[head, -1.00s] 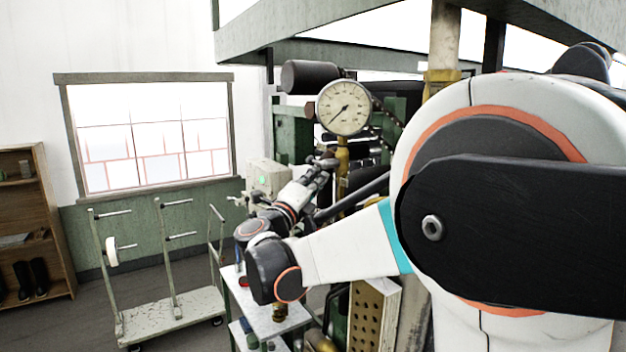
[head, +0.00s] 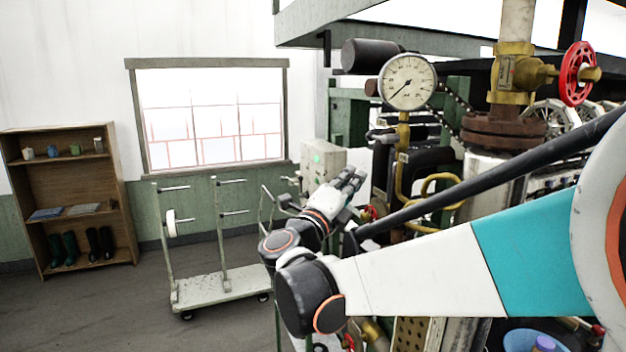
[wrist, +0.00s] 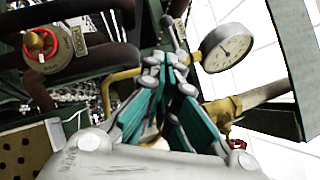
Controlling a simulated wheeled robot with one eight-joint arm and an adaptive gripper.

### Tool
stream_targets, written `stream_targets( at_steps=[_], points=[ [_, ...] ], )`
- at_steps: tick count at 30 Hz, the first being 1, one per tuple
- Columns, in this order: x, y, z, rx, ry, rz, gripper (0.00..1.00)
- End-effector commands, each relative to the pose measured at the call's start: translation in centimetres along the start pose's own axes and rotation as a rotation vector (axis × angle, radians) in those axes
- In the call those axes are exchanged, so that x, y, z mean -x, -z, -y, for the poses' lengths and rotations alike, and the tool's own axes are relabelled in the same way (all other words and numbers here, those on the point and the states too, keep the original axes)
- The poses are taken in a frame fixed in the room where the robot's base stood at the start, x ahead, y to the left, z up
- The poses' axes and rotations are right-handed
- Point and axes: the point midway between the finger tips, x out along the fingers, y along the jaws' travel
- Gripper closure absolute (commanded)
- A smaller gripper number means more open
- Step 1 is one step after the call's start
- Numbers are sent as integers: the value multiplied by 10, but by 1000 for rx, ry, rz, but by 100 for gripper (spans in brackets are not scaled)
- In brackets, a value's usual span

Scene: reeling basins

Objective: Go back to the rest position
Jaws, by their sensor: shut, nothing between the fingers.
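My gripper (head: 350,180) is at the end of my arm, near the middle of the head view, pointing up and to the right. In the wrist view its fingers (wrist: 170,72) with teal inner faces meet at the tips, shut with nothing held. In the head view it is in front of the light box with a green lamp (head: 317,160), left of the machine pipes. I cannot tell whether it touches anything. The wrist view shows a round gauge (wrist: 228,46) just right of the fingertips.
A pressure gauge (head: 408,82), a red handwheel (head: 577,73) and a brass valve (head: 513,75) stand on the right. A white trolley (head: 222,287) and a wooden shelf (head: 75,225) stand on the left. The floor (head: 110,310) in front of them is clear.

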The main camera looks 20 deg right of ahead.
Motion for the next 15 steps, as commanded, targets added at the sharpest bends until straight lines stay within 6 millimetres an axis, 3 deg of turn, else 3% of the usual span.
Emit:
stream_targets(
  at_steps=[5, 8, 11, 15],
  points=[
    [29, -24, -12, 171, -3, 289, 100],
    [59, -40, -28, 322, -8, 495, 100],
    [98, -47, -54, 492, -20, 693, 100],
    [160, -33, -105, 750, -53, 951, 100]
  ],
)
